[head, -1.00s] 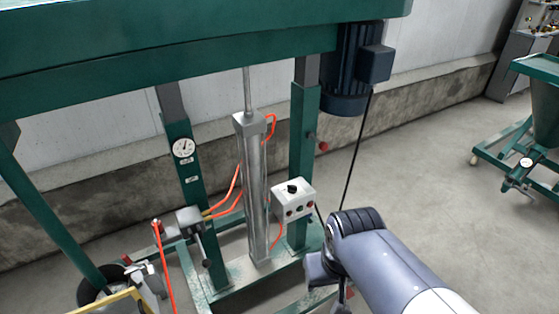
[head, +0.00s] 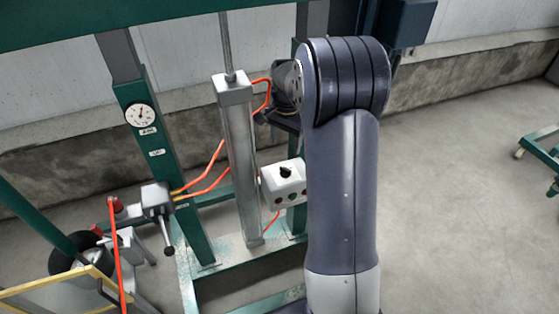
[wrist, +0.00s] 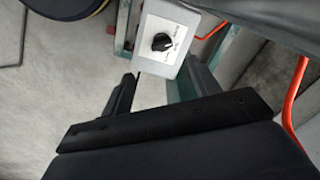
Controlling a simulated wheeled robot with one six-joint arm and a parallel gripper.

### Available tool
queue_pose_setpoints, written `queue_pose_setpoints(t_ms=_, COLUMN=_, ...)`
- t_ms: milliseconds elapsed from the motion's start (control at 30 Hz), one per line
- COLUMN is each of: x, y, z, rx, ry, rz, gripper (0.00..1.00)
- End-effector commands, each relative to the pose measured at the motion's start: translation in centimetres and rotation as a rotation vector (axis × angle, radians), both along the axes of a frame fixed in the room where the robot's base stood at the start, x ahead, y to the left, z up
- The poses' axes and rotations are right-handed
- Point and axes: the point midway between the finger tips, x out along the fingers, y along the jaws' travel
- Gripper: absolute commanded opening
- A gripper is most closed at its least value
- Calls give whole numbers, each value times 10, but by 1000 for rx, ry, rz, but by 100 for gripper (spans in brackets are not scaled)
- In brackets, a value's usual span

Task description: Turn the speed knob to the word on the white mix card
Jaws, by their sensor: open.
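The speed knob (head: 286,172) is a black pointer knob on top of a white control box (head: 270,187) mounted on the green frame. In the wrist view the knob (wrist: 161,42) stands on the box's pale face (wrist: 155,63), with small dial words around it, too small to read. My gripper (wrist: 163,84) is open and empty, its two dark fingers below the box in that view and apart from the knob. In the head view my gripper (head: 268,116) shows partly behind my arm, above the box. I cannot make out a white mix card in either view.
A grey cylinder (head: 240,160) stands left of the box, with orange hoses (head: 205,180) running near it. A post with a round gauge (head: 140,115) is further left, above a grey valve (head: 157,198). Open concrete floor (head: 450,220) lies to the right.

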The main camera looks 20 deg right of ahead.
Motion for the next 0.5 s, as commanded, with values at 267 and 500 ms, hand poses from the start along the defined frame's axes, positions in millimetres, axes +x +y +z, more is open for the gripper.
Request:
queue_pose_setpoints(t_ms=267, x=2, y=-2, z=-29, rx=2, ry=6, rz=-13, gripper=58)
queue_pose_setpoints(t_ms=500, x=2, y=-2, z=-76, rx=1, ry=6, rz=-12, gripper=58)
